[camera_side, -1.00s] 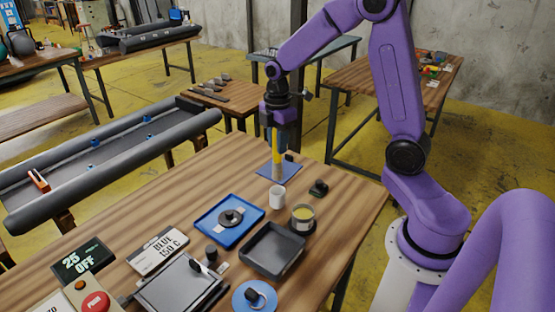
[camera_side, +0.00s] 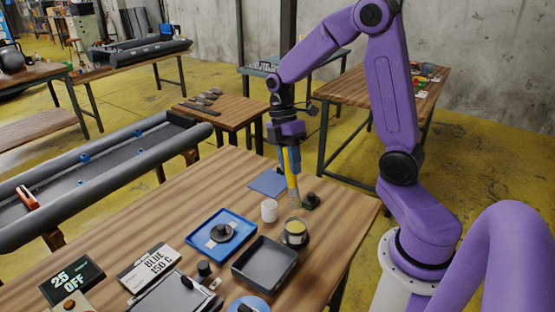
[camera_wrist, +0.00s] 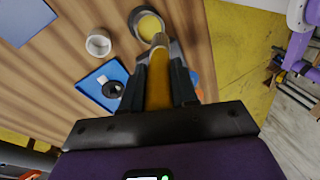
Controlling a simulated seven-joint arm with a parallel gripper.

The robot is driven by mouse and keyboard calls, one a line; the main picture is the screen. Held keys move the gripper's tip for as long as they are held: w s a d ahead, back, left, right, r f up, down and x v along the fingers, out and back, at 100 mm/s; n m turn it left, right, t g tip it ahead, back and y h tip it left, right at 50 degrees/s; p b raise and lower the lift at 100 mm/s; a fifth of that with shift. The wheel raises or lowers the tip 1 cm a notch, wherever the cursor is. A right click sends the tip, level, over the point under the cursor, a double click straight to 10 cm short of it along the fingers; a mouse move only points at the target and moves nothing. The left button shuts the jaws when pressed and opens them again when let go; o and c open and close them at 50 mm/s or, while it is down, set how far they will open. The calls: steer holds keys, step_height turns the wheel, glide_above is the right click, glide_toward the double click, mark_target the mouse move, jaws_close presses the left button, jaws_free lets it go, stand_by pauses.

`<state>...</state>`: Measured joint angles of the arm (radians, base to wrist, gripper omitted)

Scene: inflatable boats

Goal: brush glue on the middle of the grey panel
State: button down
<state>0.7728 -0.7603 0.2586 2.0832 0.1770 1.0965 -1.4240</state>
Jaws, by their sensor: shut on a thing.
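My gripper (camera_side: 288,150) is shut on a brush (camera_side: 294,185) with a yellow handle and pale bristles, pointing down and slightly tilted. It also shows shut on the brush handle (camera_wrist: 157,90) in the wrist view. The bristle end is above and behind an open pot of yellow glue (camera_side: 296,231), apart from it; the pot also shows in the wrist view (camera_wrist: 149,25). A flat slate-blue square (camera_side: 268,182) lies to the left of the brush. A flat grey plate (camera_side: 165,292) is at the bottom edge; I cannot tell which is the grey panel.
A white cup (camera_side: 269,211), a blue tray (camera_side: 207,243) with a dark round part, and a dark grey tray (camera_side: 265,264) stand near the pot. A small black piece (camera_side: 311,200) is beside the bristles. A grey inflatable boat (camera_side: 90,175) lies left. The table's far left is clear.

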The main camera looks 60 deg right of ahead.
mark_target(291, 181)
steer(key=shift+s, duration=0.25)
steer(key=shift+a+f, duration=0.1)
steer(key=shift+f, duration=3.6)
steer(key=shift+r, duration=3.6)
